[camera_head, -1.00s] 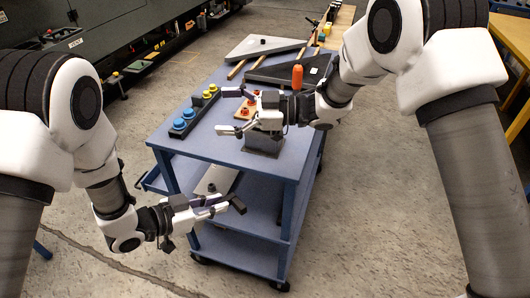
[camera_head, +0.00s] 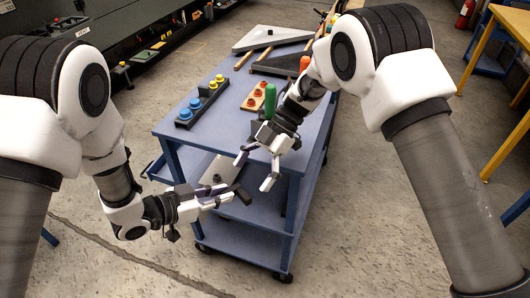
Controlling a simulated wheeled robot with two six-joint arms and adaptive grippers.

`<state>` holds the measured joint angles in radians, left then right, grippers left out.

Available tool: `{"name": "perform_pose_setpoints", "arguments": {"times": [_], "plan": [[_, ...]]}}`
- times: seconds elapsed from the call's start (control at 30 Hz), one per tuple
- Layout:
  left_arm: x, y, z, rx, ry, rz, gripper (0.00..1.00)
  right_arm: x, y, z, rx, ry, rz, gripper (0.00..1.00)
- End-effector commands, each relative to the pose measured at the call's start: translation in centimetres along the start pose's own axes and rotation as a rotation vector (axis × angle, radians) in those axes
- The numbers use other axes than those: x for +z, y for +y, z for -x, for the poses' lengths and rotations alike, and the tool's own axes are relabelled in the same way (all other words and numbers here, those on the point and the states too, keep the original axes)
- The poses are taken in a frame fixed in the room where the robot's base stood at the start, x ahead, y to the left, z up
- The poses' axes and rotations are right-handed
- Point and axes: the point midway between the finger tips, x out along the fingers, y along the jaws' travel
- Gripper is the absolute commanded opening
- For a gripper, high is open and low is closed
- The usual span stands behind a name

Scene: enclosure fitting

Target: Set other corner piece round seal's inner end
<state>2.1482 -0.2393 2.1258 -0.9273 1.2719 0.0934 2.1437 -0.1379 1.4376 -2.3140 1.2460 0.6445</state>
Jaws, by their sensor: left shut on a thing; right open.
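My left gripper (camera_head: 226,196) is low at the front of the cart, shut on a small dark bar-like piece (camera_head: 242,194) that sticks out past its fingertips. I cannot tell whether this piece is the seal or a corner piece. My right gripper (camera_head: 254,171) is open and points down and left, just above the held piece, with a gap between them. Nothing shows between its fingers. A light grey panel (camera_head: 222,166) with a dark knob lies behind the grippers, partly hidden. No corner piece can be made out clearly.
The blue cart top (camera_head: 222,128) carries a dark rail with blue and yellow knobs (camera_head: 203,101), a wooden board with red knobs (camera_head: 258,95), a green handle (camera_head: 270,101), an orange handle (camera_head: 305,63) and a grey triangular plate (camera_head: 272,38). Open floor lies in front.

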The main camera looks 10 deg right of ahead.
Motion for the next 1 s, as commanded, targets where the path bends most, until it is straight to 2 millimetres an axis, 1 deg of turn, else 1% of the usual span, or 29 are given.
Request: {"name": "perform_pose_setpoints", "arguments": {"times": [0.03,0.1,0.2,0.3,0.5,0.53,0.57,0.6,0.67,0.7,0.73,0.87,1.0], "plan": [[0.0,0.0,0.0,0.000,0.000,0.000,0.00,0.0,-0.1,-1.1,-0.004,0.000,-0.002,0.92],[0.0,0.0,0.0,0.000,0.000,0.000,0.00,0.0,0.0,-2.3,-0.002,0.001,-0.001,0.92],[0.0,0.0,0.0,0.000,0.000,0.000,0.00,0.0,0.0,-3.4,-0.001,0.001,-0.001,0.92],[0.0,0.0,0.0,0.000,0.000,0.000,0.00,0.0,0.0,-3.8,0.001,0.000,0.000,0.92],[0.0,0.0,0.0,0.000,0.000,0.000,0.00,0.0,0.0,-3.9,0.001,0.001,0.000,0.92],[0.0,0.0,0.0,0.000,0.000,0.000,0.00,0.0,0.0,-3.9,0.001,0.001,0.000,0.88],[0.0,0.0,0.0,0.000,0.000,0.000,0.00,0.0,0.0,-3.9,0.001,0.001,0.000,0.78],[0.0,0.0,0.0,0.000,0.000,0.000,0.00,0.0,0.0,-3.9,0.001,0.001,0.000,0.63],[0.0,0.0,0.0,0.000,0.000,0.000,0.00,0.0,0.0,-3.9,0.002,0.001,0.000,0.42],[0.0,0.0,0.0,0.001,0.000,0.000,0.00,0.0,0.0,-3.9,0.002,0.001,0.000,0.34],[0.0,0.1,0.0,0.002,0.001,-0.001,0.00,-0.1,0.1,-3.9,0.003,0.001,0.000,0.32],[0.0,0.2,0.0,0.006,0.001,-0.002,0.00,-0.1,0.2,-3.8,0.006,0.001,0.000,0.30],[0.0,0.2,0.0,0.008,0.001,-0.002,0.05,-0.1,0.2,-3.8,0.008,0.001,0.000,0.30]]}}
